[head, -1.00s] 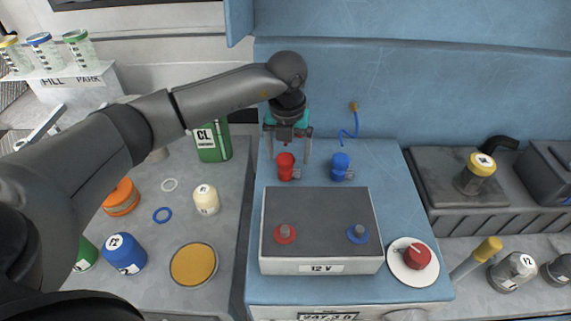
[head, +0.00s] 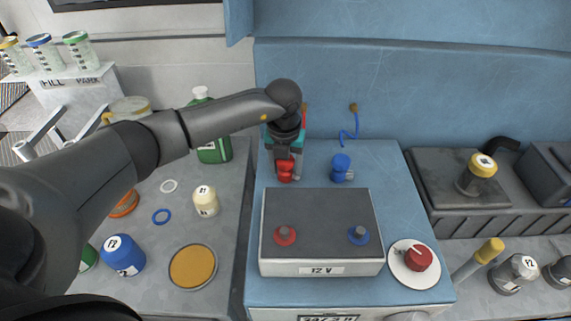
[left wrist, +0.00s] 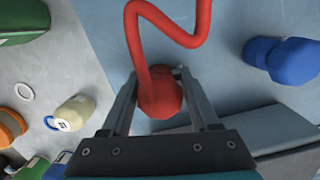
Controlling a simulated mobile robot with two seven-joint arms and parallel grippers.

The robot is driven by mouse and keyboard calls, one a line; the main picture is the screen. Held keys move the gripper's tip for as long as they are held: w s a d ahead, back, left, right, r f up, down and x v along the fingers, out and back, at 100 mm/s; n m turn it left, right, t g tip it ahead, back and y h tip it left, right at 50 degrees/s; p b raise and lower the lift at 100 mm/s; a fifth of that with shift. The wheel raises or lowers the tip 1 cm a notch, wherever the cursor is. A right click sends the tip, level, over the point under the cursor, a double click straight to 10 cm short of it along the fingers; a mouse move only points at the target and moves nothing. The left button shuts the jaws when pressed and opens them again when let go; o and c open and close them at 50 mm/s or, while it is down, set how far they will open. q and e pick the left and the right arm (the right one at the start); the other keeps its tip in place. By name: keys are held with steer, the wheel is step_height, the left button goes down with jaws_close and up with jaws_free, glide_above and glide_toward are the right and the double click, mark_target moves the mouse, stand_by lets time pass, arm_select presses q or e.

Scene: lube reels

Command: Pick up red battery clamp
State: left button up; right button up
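The red battery clamp (head: 285,172) stands on the blue surface behind the battery (head: 318,212). It also shows in the left wrist view (left wrist: 160,97), with a red cable running up from it. My left gripper (head: 283,163) is lowered over the clamp from above. In the left wrist view my gripper's two fingers (left wrist: 158,100) are apart, one on each side of the clamp, with narrow gaps visible beside it. My right gripper is not in view.
A blue clamp (head: 341,167) stands to the right of the red one, with a blue cable (head: 350,130) at the wall. A red knob (head: 418,257) on a white disc sits right of the battery. A green canister (head: 213,150) and several small containers stand on the left.

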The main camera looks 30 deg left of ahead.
arm_select(q)
jaws_close()
stand_by(0.4)
